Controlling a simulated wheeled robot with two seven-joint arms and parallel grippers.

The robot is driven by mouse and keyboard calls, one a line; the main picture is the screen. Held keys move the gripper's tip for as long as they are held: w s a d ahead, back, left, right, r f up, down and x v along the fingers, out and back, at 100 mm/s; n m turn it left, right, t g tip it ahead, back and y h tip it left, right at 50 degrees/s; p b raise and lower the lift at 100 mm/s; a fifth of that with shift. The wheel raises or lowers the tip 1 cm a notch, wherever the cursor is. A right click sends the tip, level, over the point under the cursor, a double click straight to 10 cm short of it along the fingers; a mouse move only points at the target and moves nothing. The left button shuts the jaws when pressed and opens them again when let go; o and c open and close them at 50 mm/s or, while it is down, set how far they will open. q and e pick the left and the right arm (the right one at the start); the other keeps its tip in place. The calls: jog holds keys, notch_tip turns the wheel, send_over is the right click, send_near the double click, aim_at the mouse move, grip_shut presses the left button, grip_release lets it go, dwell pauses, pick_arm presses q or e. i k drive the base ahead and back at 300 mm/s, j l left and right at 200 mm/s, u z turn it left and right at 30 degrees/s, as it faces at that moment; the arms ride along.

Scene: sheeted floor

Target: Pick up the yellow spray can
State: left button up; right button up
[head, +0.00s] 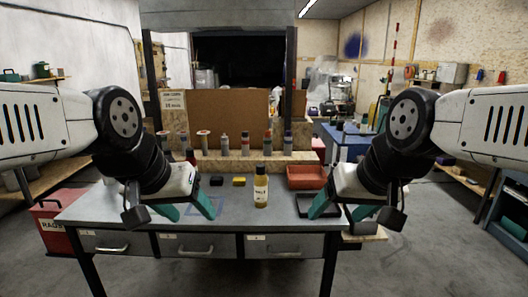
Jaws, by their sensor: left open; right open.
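A yellow can (261,190) with a dark cap and a pale label stands upright near the middle of the grey table (240,217). My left gripper (187,211) is open and empty above the table, to the left of the can. My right gripper (341,209) is open and empty to the right of the can, near the table's right end. Both are apart from the can, and nothing hides it.
A yellow block (239,182) and a black block (216,181) lie behind the can. A red bin (305,178) stands behind right. A dark tray (303,204) is partly hidden by my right gripper. Several cans, including a grey one (224,145), line the back ledge.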

aim_at(260, 183)
jog(key=i+j, duration=0.9)
jog(key=j, duration=0.15)
jog(key=l+z, duration=0.05)
